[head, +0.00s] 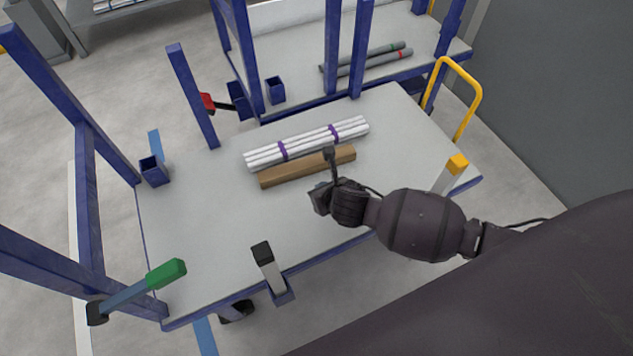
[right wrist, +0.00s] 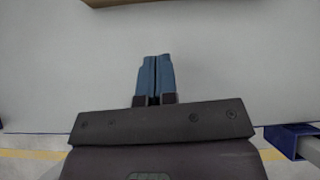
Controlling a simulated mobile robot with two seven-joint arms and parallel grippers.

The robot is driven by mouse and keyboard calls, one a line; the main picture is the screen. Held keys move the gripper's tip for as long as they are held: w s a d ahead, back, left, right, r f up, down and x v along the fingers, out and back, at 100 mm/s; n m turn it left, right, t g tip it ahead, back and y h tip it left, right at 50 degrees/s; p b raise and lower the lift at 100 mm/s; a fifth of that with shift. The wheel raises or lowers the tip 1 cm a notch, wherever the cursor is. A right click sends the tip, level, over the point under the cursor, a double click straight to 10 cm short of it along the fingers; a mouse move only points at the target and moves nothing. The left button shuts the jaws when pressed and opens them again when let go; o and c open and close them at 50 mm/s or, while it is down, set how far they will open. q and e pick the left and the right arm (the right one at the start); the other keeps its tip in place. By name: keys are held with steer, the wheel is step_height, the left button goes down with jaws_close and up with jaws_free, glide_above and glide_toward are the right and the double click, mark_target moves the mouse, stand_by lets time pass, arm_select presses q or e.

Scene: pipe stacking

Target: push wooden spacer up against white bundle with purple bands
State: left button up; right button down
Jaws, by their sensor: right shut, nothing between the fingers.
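The white bundle with purple bands (head: 308,143) lies on the tabletop (head: 215,215) in the head view. The wooden spacer (head: 288,174) lies beside it on the near side, roughly parallel and very close; I cannot tell whether they touch. My right gripper (head: 318,201) is shut and empty, on the near side of the spacer. In the right wrist view its closed fingers (right wrist: 152,78) are over bare tabletop, and the spacer's edge (right wrist: 105,2) shows at the top, apart from the fingers. The arm's thin dark part hides a bit of the spacer. My left gripper is not in view.
Blue posts (head: 193,95) and a green-tipped lever (head: 166,273) stand along the table's left side. A black-capped stop (head: 266,262) is at the near edge, a yellow-capped one (head: 455,167) at right. Grey pipes (head: 375,62) lie on a table behind. The front left tabletop is clear.

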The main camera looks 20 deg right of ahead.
mark_target(302, 172)
steer(key=b+x, duration=0.1)
steer(key=x, duration=0.2)
steer(key=b+x, duration=0.1)
steer(key=x, duration=0.2)
steer(key=s+b+x, duration=0.1)
steer(key=b+x, duration=0.1)
steer(key=x, duration=0.1)
steer(key=shift+w+f, duration=0.2)
steer(key=shift+f, duration=0.35)
steer(key=w, duration=0.3)
steer(key=shift+w+a+r+b, duration=0.15)
steer(key=shift+r+b, duration=0.25)
steer(key=shift+w+r, duration=0.1)
steer(key=shift+w, duration=0.35)
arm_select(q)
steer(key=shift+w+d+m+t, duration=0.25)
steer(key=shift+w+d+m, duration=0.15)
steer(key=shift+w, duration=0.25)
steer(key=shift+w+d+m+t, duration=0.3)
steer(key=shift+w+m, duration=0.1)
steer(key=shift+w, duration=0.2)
arm_select(e)
steer(key=shift+r, duration=0.1)
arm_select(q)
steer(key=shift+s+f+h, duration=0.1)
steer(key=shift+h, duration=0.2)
arm_select(e)
steer(key=shift+w, duration=0.15)
